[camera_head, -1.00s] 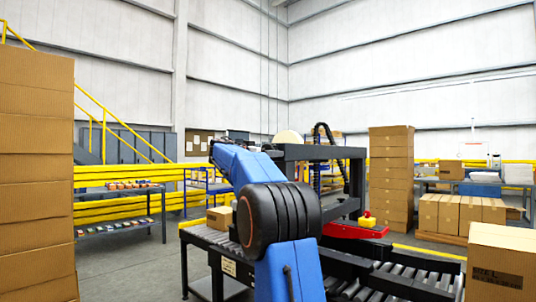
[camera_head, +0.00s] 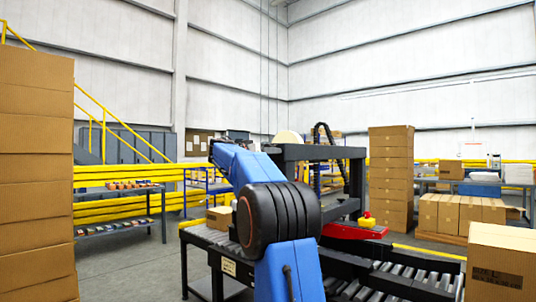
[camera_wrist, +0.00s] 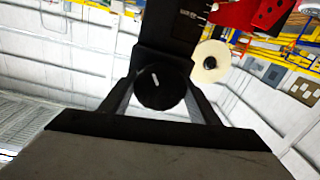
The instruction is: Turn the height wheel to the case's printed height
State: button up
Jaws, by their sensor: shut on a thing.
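In the wrist view, a round black wheel (camera_wrist: 160,88) with a short white mark sits on a dark upright post of the machine. My gripper (camera_wrist: 160,100) has a dark finger on each side of the wheel and is shut on it. A printed scale (camera_wrist: 193,14) with white ticks shows on the post above the wheel, too small to read. In the head view, the case (camera_head: 219,218) stands on the roller conveyor at the left of the machine (camera_head: 320,153). My blue arm hides the wheel and my gripper there.
A red part with a yellow piece (camera_head: 367,222) sits on the machine's right side. A roller conveyor (camera_head: 385,283) runs along the front right. Stacked cartons (camera_head: 35,170) stand at the left, and a large carton (camera_head: 503,262) is at the right. Yellow rails (camera_head: 120,180) run behind.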

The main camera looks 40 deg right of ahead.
jog(key=n, duration=0.3)
jog(key=shift+n, duration=2.1)
jog(key=o, duration=1.1)
jog(key=shift+w, duration=0.1)
jog(key=shift+c, duration=0.2)
jog(key=shift+a, duration=0.15)
jog(key=s+a, duration=0.1)
jog(key=a, duration=1.6)
jog(key=shift+s+r, duration=0.15)
jog(key=shift+s, duration=0.2)
